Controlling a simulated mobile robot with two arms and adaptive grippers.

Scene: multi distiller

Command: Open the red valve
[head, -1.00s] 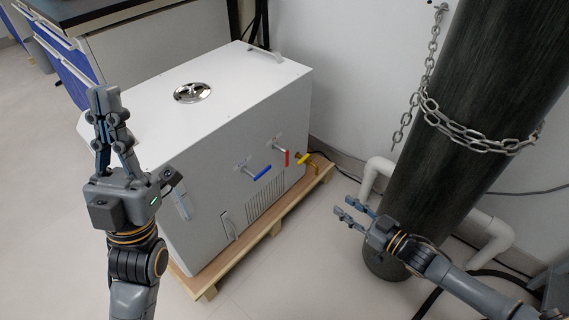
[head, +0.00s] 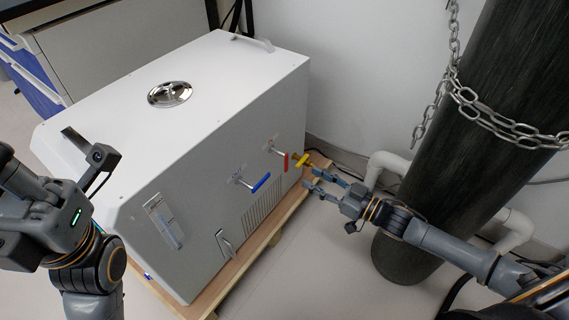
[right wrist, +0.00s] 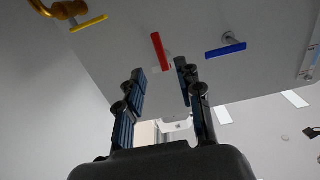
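The red valve (head: 286,162) has a short red handle on the side panel of the white distiller (head: 205,180), hanging roughly downward. It also shows in the right wrist view as a red bar (right wrist: 157,50), seen just past and between the fingertips. My right gripper (head: 318,182) is open and empty, with its fingers pointing toward the panel, to the right of and below the red valve and apart from it. It also shows in the right wrist view (right wrist: 160,80). My left gripper (head: 70,160) is at the left, partly out of frame, and its fingers are unclear.
A blue valve (head: 261,182) is left of the red one, and a yellow valve (head: 302,160) is close on its right. The distiller stands on a wooden pallet (head: 245,250). A dark cylinder (head: 470,110) with a chain (head: 490,122) and white pipes (head: 400,162) stand at the right.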

